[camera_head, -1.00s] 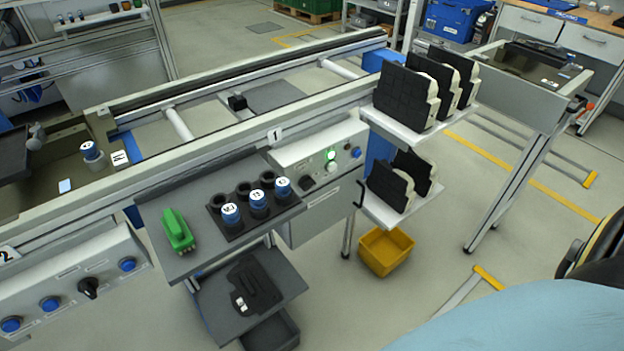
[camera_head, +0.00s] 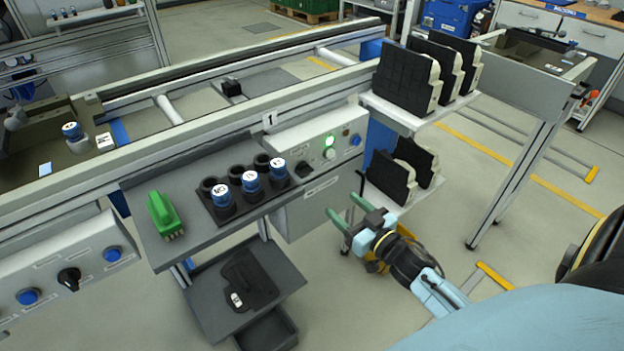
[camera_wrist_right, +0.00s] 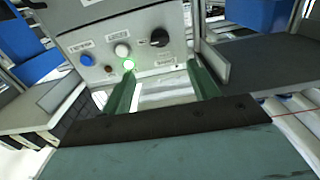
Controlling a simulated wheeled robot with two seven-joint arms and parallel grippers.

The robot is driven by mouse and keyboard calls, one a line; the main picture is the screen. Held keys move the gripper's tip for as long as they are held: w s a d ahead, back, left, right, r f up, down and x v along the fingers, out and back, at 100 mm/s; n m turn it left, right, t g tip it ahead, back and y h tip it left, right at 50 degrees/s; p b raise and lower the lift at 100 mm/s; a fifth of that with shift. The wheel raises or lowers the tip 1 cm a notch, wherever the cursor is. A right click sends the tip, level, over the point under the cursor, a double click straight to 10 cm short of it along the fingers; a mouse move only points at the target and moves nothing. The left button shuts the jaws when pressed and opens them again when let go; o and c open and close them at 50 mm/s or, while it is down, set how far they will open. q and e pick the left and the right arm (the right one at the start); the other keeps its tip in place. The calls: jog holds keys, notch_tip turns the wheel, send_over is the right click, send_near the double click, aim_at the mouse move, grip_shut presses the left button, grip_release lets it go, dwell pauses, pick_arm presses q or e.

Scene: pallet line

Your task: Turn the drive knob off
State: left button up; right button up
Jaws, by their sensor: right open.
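My right gripper (camera_head: 346,208) is open and empty, in front of and below the box, apart from the knob. Its green fingers (camera_wrist_right: 162,78) frame the right wrist view. My left gripper is out of view.
A second panel (camera_head: 60,262) at lower left has another black knob (camera_head: 69,278) and blue buttons. A grey shelf (camera_head: 180,250) holds a green part (camera_head: 163,215) and blue-capped cylinders. Black-faced parts stand on white shelves (camera_head: 400,115) right of the box.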

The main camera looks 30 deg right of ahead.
aim_at(308, 175)
jog(key=w, duration=0.4)
jog(key=w+b, duration=0.1)
jog(key=w, duration=0.2)
jog(key=w+a+b, duration=0.1)
jog(key=w, duration=0.3)
jog(key=shift+w+f, duration=0.1)
jog(key=shift+w, duration=0.25)
jog(key=shift+w+b, duration=0.4)
jog(key=shift+w, duration=0.45)
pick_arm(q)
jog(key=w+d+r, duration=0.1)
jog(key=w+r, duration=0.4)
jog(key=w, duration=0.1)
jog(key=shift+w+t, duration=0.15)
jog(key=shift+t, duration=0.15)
pick_arm(e)
jog(key=c, duration=1)
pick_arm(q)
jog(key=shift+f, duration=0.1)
